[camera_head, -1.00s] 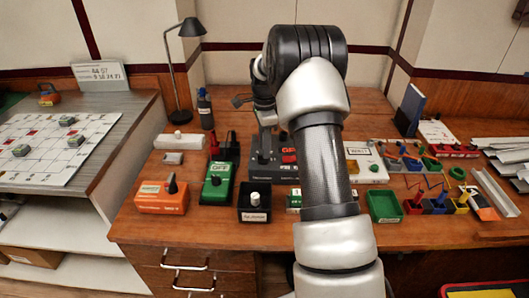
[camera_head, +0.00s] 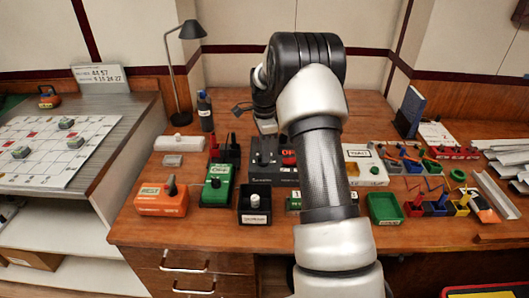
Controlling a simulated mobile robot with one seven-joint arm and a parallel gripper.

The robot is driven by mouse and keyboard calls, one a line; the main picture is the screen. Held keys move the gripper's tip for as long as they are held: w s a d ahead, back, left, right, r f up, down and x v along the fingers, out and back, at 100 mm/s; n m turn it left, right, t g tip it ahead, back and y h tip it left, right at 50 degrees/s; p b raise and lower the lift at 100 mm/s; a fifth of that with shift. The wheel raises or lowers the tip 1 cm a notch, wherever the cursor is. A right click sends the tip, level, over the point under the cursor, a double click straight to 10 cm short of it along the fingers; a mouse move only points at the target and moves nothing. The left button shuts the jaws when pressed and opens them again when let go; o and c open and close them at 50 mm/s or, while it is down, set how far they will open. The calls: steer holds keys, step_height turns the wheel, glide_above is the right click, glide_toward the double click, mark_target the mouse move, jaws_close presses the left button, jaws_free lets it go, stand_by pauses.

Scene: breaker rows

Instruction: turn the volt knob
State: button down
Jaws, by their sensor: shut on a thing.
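My gripper (camera_head: 266,133) is at the back of the desk, below the black wrist joint. It points down at a dark grey unit (camera_head: 262,171) with a red switch on its right. It is shut on a dark knob at the unit's top; the contact is small and dark, and the finger edges are hard to make out. The unit's lettering is too small to read, so I cannot confirm a volt label. My forearm hides part of the desk right of the unit.
A lamp (camera_head: 178,75) and a bottle (camera_head: 205,110) stand behind.

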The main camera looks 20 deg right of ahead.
steer(key=shift+r, duration=0.1)
steer(key=n+p, duration=0.2)
steer(key=n, duration=0.3)
steer(key=shift+w+n, duration=0.1)
steer(key=shift+n, duration=0.2)
steer(key=n+p, duration=0.1)
steer(key=n, duration=0.4)
steer(key=shift+w+n, duration=0.1)
steer(key=shift+n, duration=0.2)
steer(key=n+p, duration=0.1)
steer(key=n, duration=0.3)
steer(key=shift+a, duration=0.1)
steer(key=shift+w+a+n, duration=0.1)
steer(key=shift+n, duration=2)
steer(key=c, duration=1.8)
jaws_free()
